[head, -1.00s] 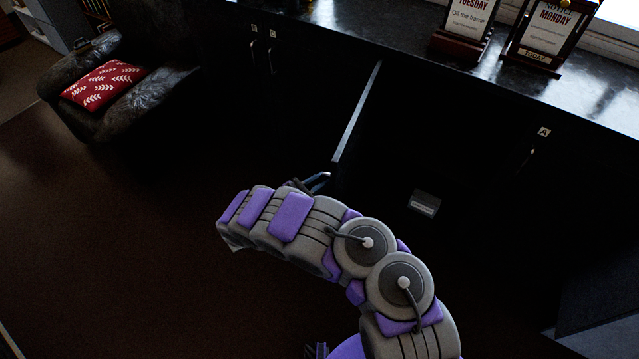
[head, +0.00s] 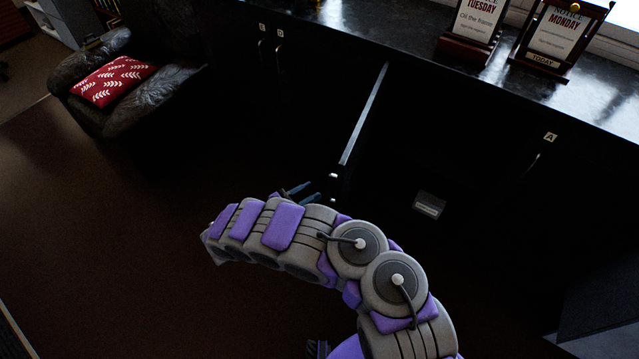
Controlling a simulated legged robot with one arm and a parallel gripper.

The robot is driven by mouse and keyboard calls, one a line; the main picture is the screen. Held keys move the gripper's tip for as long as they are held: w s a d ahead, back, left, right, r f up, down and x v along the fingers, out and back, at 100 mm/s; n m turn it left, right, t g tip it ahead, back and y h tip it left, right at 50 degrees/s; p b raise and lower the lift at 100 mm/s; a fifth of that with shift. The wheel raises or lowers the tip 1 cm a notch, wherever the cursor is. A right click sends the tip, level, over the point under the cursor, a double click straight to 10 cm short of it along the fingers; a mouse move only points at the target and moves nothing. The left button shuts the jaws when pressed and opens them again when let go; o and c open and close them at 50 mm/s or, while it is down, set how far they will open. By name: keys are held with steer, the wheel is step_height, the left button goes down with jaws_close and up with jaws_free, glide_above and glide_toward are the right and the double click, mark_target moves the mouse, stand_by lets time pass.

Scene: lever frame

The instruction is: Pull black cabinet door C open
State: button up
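A black cabinet door (head: 364,115) stands swung out from the cabinet front, seen almost edge-on as a thin pale strip. No letter shows on it, but it stands between the doors marked D and A. Small bright spots, perhaps its handle, show near its lower end. My gripper (head: 298,189) is just left of that lower end, mostly hidden behind my purple and grey arm. Dark finger parts show, apparently apart from the door, but I cannot tell how far they are spread.
Closed door A (head: 535,175) is at right; closed doors with handles (head: 279,58) are at left. A small grey-labelled object (head: 429,204) sits in the dark opening. An armchair (head: 150,95) with a red cushion (head: 113,83) stands far left. The brown floor (head: 90,240) at left is clear.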

steer(key=p+v, duration=0.1)
steer(key=v, duration=0.9)
steer(key=shift+a, duration=0.2)
steer(key=shift+s, duration=0.25)
